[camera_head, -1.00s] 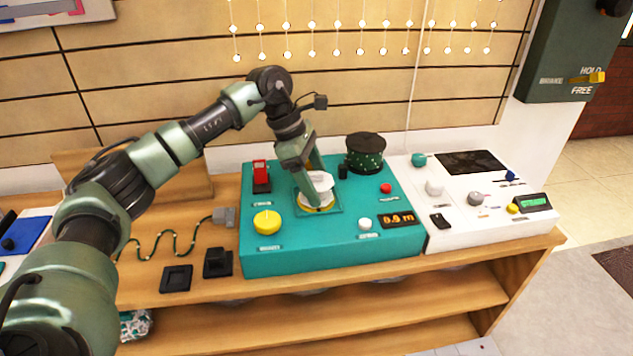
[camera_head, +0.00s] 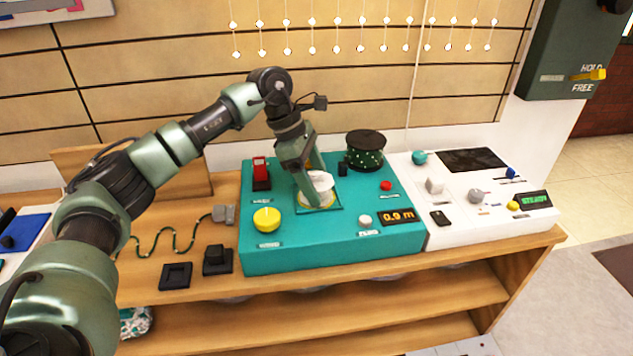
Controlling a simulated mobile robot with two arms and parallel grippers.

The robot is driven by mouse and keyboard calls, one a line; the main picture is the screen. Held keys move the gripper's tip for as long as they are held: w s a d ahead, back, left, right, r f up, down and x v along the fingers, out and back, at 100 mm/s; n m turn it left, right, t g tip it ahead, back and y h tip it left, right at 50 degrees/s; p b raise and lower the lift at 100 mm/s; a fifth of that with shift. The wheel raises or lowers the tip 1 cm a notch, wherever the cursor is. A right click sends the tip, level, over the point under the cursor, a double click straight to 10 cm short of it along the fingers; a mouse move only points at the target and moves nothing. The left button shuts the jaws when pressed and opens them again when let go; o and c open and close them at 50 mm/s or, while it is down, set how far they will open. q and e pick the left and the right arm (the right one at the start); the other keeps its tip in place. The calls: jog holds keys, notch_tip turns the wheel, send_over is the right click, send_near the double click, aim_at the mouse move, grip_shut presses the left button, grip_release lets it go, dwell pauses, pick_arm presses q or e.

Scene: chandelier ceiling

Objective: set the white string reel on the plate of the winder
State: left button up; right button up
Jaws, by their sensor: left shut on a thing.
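The white string reel (camera_head: 321,181) is between the fingers of my left gripper (camera_head: 313,187), which is shut on it. The reel is at the plate (camera_head: 328,207) in the middle of the teal winder (camera_head: 275,225). A yellow ring shows just under the reel. The fingers hide part of the reel, and I cannot tell if it rests fully on the plate. My right gripper is not in view.
A white console (camera_head: 470,225) adjoins on the right. A black block (camera_head: 217,260) lies on the wooden bench at left.

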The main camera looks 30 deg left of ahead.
pick_arm(q)
jog(key=o, duration=1.4)
jog(key=shift+c, duration=1)
